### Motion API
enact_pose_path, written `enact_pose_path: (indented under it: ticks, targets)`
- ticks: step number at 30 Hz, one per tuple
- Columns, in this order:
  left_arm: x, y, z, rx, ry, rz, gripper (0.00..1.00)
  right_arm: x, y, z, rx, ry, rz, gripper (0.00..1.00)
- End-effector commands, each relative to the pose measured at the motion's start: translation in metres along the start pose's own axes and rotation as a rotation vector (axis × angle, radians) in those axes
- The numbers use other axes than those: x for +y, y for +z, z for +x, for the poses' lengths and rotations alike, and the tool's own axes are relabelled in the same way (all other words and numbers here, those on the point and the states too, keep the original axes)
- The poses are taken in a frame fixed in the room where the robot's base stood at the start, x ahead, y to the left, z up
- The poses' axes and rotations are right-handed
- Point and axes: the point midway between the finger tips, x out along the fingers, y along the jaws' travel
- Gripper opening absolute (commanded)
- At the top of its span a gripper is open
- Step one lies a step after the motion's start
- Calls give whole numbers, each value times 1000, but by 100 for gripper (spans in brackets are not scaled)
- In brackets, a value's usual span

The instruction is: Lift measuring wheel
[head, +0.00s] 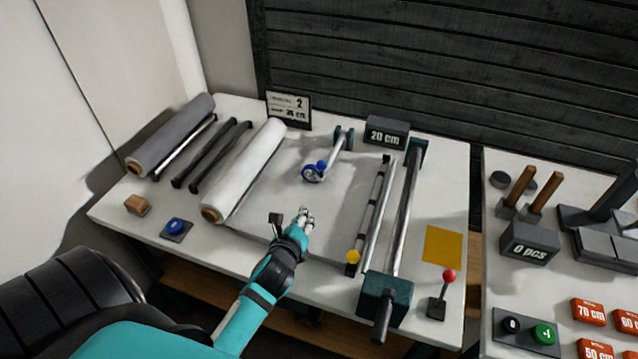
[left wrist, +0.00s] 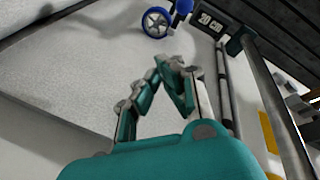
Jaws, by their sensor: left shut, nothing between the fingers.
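The measuring wheel (head: 314,173) is a small blue-rimmed wheel with a blue knob, on an arm that runs up to a dark teal bracket. It rests over the white sheet on the table. It also shows at the top of the left wrist view (left wrist: 157,22). My left gripper (head: 306,214) is below the wheel in the head view, clear of it. In the left wrist view its fingers (left wrist: 168,62) come together at the tips with nothing between them. My right gripper is not in view.
A white roll (head: 246,170) and a grey roll (head: 172,133) lie to the left. Long metal bars (head: 404,210) and a yellow knob (head: 353,257) stand right of my left gripper. A red-topped lever (head: 449,277) and blue button (head: 176,226) are near the front. The sheet around the wheel is clear.

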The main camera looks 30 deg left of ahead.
Motion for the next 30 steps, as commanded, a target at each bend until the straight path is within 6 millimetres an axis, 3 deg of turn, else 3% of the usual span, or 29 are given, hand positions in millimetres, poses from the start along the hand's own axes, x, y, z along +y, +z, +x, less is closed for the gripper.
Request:
enact_pose_path:
  ticks: [3,9,22,30]
  targets:
    - [-10,8,16,-65,-75,292,0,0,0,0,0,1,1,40]
    - [-17,11,24,-117,-125,508,0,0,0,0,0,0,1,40]
    - [-19,12,30,-119,-127,518,0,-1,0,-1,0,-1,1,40]
    - [-27,17,74,-119,-127,514,0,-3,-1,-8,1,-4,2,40]
